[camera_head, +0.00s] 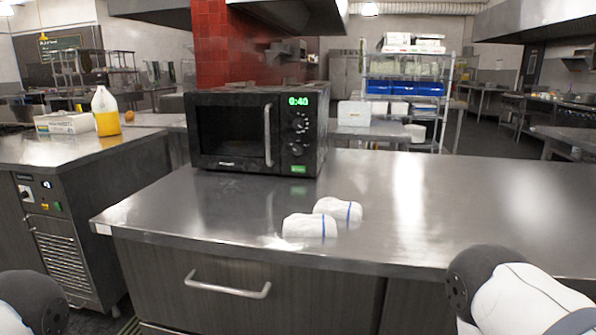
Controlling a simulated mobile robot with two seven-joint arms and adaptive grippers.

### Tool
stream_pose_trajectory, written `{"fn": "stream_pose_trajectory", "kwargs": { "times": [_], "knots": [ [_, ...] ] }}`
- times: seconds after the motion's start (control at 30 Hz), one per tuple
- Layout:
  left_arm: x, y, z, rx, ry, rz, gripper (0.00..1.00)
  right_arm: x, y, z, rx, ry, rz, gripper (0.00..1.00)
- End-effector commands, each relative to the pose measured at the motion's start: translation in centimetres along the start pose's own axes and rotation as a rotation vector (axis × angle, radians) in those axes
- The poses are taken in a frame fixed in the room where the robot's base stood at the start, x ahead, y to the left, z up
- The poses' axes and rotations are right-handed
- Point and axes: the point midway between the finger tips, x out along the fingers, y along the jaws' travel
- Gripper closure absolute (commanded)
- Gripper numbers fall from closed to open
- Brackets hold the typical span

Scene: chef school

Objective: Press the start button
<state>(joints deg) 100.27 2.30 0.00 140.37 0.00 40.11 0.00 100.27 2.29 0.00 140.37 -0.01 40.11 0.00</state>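A black microwave (255,130) stands on the steel counter, its door shut, with a long vertical handle on the door's right side. Its control panel is right of the handle, with a green lit display (298,101) that seems to read 0:40 and dark knobs or buttons below. A small green button (298,169) is at the panel's bottom; its label is too small to read. Only parts of my arms show, at the bottom left and bottom right corners. Neither gripper is in view.
Two white rolled cloths with blue stripes lie on the steel counter (450,215) in front of the microwave: a near one (303,226) and a far one (335,209). The counter's right side is clear. A yellow-filled bottle (106,115) stands on the left counter.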

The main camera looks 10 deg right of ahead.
Motion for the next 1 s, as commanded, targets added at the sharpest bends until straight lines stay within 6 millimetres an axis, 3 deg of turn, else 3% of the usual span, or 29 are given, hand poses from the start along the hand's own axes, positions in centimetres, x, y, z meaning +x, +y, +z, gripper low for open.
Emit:
{"fn": "stream_pose_trajectory", "kwargs": {
  "times": [0.03, 0.17, 1.0],
  "knots": [
    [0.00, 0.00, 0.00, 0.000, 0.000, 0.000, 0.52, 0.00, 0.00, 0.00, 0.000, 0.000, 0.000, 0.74],
    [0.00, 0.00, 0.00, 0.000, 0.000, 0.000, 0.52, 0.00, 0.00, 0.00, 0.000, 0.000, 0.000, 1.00],
    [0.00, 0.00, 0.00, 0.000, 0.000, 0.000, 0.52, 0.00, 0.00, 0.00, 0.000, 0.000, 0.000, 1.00]
  ]
}}
